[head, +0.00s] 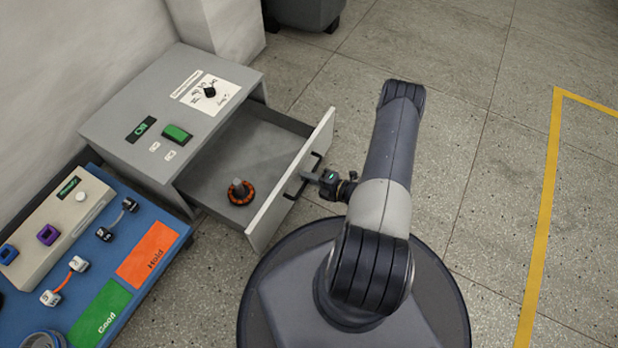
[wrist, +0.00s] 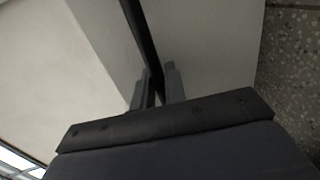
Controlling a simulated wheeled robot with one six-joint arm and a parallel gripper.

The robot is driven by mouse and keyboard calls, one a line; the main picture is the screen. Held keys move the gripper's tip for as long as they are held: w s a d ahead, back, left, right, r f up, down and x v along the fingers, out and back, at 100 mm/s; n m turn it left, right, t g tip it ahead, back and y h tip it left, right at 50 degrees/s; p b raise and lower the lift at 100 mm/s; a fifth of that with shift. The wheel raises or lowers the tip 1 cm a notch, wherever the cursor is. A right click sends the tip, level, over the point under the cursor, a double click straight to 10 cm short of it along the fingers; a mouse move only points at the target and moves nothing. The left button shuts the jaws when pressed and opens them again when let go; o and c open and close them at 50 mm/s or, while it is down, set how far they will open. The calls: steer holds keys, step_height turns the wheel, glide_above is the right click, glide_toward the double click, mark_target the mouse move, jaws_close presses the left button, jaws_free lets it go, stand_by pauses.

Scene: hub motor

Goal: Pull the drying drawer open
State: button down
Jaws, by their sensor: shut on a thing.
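The drying drawer (head: 290,185) is pulled out of its grey cabinet (head: 150,85). Its inside shows, and an orange-and-black round part with a grey stub (head: 240,192) sits on the drawer floor. A dark bar handle (head: 303,176) is on the drawer's front panel. My gripper (head: 314,177) is at the handle and shut on it. In the wrist view my gripper's two fingers (wrist: 154,88) are on either side of the dark handle bar (wrist: 140,35), close to the pale drawer front.
A blue bench (head: 175,222) at the left holds an orange "Hold" area (head: 148,253), a green "Good" area (head: 100,315) and small parts. A dark bin (head: 305,12) stands at the back. Speckled floor is clear to the right, with a yellow line (head: 545,200).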

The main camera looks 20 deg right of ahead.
steer(key=c, duration=1.5)
jaws_free()
steer(key=shift+c, duration=0.2)
